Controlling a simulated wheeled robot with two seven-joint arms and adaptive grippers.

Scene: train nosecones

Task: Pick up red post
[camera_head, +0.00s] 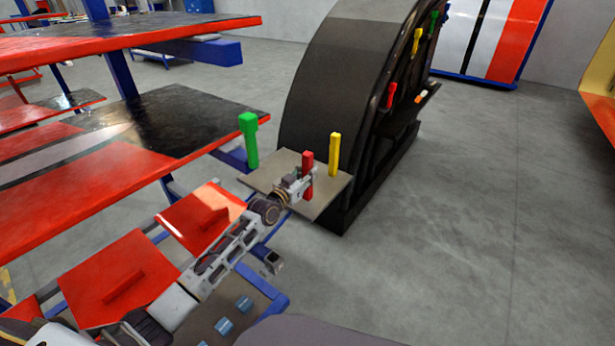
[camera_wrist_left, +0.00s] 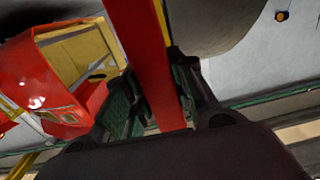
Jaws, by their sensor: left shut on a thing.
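The red post (camera_head: 308,161) stands upright over a small tan platform (camera_head: 262,180) beside the dark curved nosecone. My left gripper (camera_head: 304,182) is shut on the red post, and I cannot tell whether the post's foot still touches the platform. In the left wrist view the red post (camera_wrist_left: 150,60) runs between the two fingers of my left gripper (camera_wrist_left: 162,105). A green post (camera_head: 250,140) stands at the platform's back left, and a yellow post (camera_head: 334,155) stands at its back right. My right gripper does not show.
The dark nosecone (camera_head: 335,80) rises behind the platform, with a side shelf holding another red piece (camera_head: 391,95). Red and black racks (camera_head: 90,170) fill the left. Red panels (camera_head: 108,278) lie below my left arm. Grey floor (camera_head: 450,230) is open at right.

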